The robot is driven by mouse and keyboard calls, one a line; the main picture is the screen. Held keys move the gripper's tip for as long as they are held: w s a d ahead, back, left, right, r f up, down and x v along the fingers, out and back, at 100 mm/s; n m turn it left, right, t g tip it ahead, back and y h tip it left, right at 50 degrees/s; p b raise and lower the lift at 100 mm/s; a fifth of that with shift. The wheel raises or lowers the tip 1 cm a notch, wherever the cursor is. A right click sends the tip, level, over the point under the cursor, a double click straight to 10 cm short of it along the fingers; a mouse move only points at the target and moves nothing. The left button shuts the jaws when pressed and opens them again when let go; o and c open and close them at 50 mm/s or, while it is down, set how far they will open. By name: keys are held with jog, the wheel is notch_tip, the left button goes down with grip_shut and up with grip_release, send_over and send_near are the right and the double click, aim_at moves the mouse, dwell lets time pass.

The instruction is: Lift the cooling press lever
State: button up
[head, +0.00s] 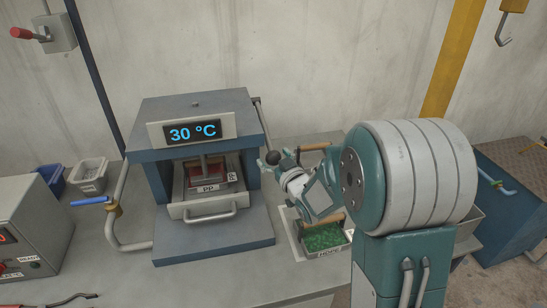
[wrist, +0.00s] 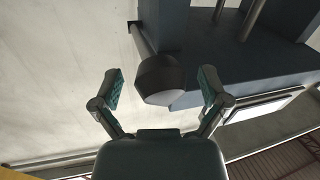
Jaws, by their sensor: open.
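The cooling press (head: 205,115) is a blue-grey box on the bench whose display reads 30 °C. Its lever runs down the press's right side and ends in a dark ball knob (head: 272,157). The wrist view shows the knob (wrist: 160,75) large, in line with the gap between my fingers, with the press (wrist: 205,45) behind it. My gripper (head: 274,165) is open at the knob, its fingers (wrist: 162,88) spread to either side. No finger visibly presses on the knob. My arm hides part of the bench to the right.
A drawer labelled PP (head: 210,203) sits in the press front. A HDPE tray of green granules (head: 342,251) lies below my gripper. A blue-handled valve pipe (head: 118,220) stands left of the press. Small bins (head: 92,185) stand further left.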

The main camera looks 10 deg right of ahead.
grip_shut()
jog(key=shift+r, duration=0.1)
